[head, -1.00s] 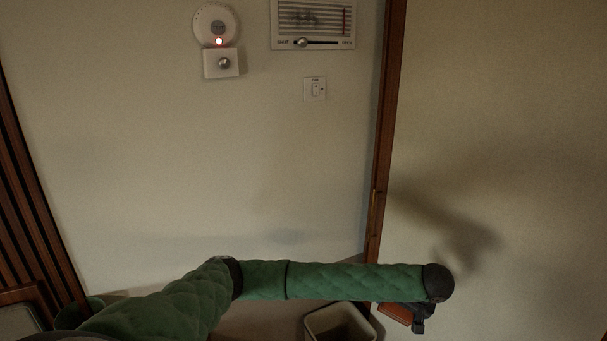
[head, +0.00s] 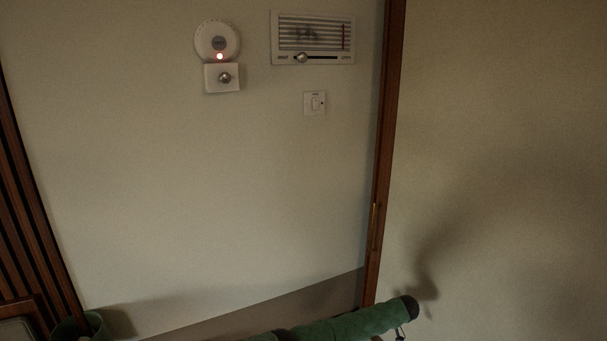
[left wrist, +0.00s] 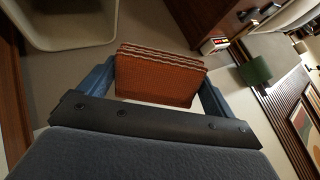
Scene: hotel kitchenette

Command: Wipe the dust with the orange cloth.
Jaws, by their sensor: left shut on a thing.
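The orange cloth (left wrist: 158,78) is folded in layers with pale stitched edges. In the left wrist view it sits between the two blue fingers of my left gripper (left wrist: 156,72), which is shut on it. In the head view a green arm runs along the bottom edge toward the right; its gripper and the cloth cannot be made out there. My right gripper is in neither view.
A pale open bin (left wrist: 68,40) stands at the upper left of the wrist view. A green cylinder (left wrist: 255,71) is at its right.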

